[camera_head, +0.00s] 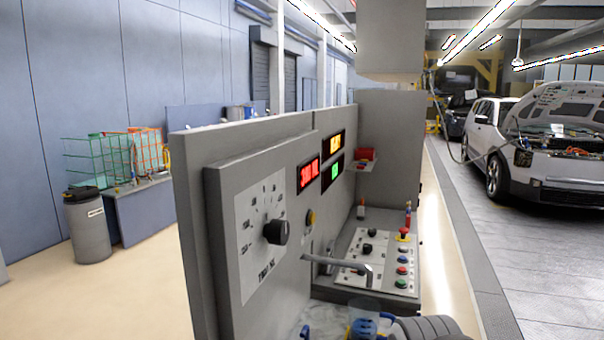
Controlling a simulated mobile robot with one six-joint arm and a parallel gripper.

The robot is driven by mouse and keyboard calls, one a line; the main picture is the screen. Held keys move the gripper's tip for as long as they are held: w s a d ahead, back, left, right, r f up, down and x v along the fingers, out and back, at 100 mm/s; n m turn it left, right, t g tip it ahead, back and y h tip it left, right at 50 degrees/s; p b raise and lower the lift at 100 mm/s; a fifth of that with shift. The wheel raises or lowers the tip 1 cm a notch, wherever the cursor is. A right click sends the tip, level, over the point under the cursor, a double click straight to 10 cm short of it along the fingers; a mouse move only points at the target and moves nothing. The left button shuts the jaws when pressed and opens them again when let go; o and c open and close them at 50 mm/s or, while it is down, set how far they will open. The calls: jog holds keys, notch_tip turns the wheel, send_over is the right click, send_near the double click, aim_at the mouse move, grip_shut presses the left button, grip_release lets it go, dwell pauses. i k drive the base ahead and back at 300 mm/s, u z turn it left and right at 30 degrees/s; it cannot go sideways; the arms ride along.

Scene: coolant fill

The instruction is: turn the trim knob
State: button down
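The trim knob (276,231) is a black round knob on a pale dial plate (262,225) with marks around it and lettering below that looks like "TRIM ML". The plate is on the grey panel (222,230) at the centre left. The knob sticks out to the right, seen at a slant. Its exact pointer setting is too small to read. Nothing touches the knob. I cannot make out my gripper's fingers anywhere; only dark grey and blue parts, some perhaps of my arm, show at the bottom edge, below and right of the knob.
A red display (309,173), an amber display (333,146) and a green display (333,171) are right of the dial. A bent metal spout (345,264) juts out below them. A button console (378,262) is behind. A white car (545,150) stands right, hood up.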

aim_at(277, 232)
jog(key=z, duration=0.1)
jog(key=k, duration=0.55)
jog(key=u, duration=2.05)
jog(key=k, duration=1.7)
jog(key=z, duration=1.15)
jog(key=i, duration=1)
jog(key=z, duration=0.05)
